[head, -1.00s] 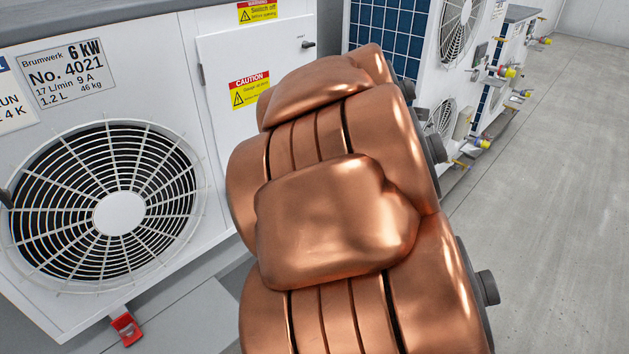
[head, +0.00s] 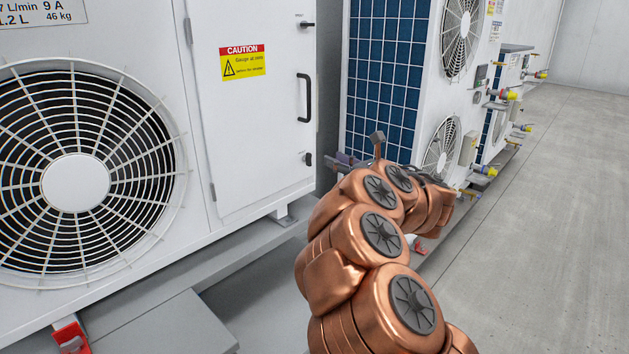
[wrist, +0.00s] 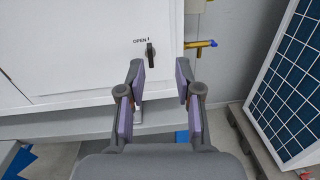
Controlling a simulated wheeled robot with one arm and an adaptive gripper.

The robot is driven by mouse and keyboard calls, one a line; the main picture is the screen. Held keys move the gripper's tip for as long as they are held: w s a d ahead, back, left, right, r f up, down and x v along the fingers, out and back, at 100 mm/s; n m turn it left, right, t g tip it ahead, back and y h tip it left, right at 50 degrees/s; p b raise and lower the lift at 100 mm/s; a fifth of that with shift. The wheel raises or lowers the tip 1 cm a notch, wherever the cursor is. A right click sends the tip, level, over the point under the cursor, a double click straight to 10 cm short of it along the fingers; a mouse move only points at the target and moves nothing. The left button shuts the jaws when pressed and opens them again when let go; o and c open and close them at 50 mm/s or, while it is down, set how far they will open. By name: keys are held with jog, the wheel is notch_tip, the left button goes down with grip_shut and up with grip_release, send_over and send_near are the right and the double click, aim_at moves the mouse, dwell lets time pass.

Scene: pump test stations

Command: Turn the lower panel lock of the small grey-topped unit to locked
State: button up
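The white unit's panel (head: 255,110) faces me in the head view; the unit's top is out of view. Its lower panel lock (head: 308,159) is a small dark knob at the panel's lower right. In the wrist view this lock (wrist: 151,54) shows as a dark upright lever beside the printed word OPEN. My gripper (wrist: 160,70) is open and empty, its two purple-padded fingers spread just below the lock in the picture. In the head view my gripper (head: 350,160) is small and partly hidden by my arm, to the right of the lock. No contact with the lock shows.
An upper lock (head: 307,24) and a black handle (head: 304,97) are on the same panel. A blue-gridded unit (head: 385,75) stands close on the right. Open floor (head: 540,220) lies at the right.

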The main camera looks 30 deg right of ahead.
aim_at(311, 161)
jog(key=shift+n+y, duration=0.6)
jog(key=shift+n, duration=0.1)
jog(key=shift+w+a+f+b, duration=0.3)
jog(key=shift+w+a+f, duration=0.15)
jog(key=shift+w, duration=0.7)
jog(key=shift+w+a+f+b, duration=0.35)
jog(key=shift+w+a, duration=0.05)
jog(key=shift+w, duration=0.8)
jog(key=shift+w+a+f+b, duration=0.3)
jog(key=shift+w+a+f, duration=0.15)
jog(key=shift+w, duration=0.7)
jog(key=shift+c, duration=0.4)
grip_shut()
